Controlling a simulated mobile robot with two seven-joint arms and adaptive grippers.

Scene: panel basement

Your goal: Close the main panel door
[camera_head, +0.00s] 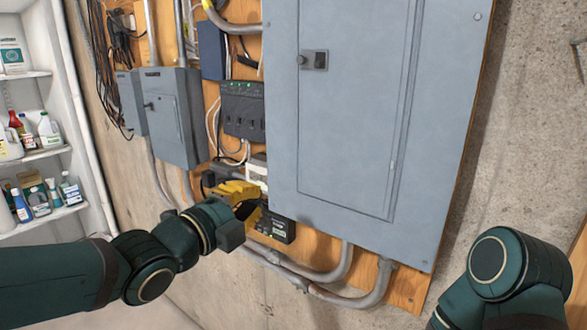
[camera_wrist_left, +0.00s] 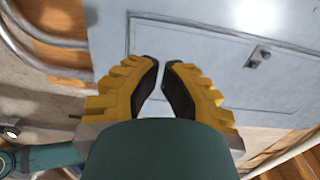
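The main panel (camera_head: 282,140) is a large grey metal box on the wall. Its door (camera_head: 350,120) looks flush with the surrounding frame, with a small dark latch (camera_head: 314,60) at its upper left. In the left wrist view the door (camera_wrist_left: 220,85) and latch (camera_wrist_left: 258,56) lie beyond the fingers. My left gripper (camera_head: 250,203) is at the panel's lower left edge in the head view. Its yellow fingers with black pads (camera_wrist_left: 163,68) have a narrow gap between the tips and nothing between them. My right arm shows at the lower right; its gripper is out of view.
Smaller grey boxes (camera_head: 176,118), a dark power unit (camera_head: 243,110) and cables are on the plywood left of the panel. Grey conduits (camera_head: 330,275) run below it. White shelves (camera_head: 40,152) with bottles stand at far left. Bare concrete wall (camera_head: 530,130) is on the right.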

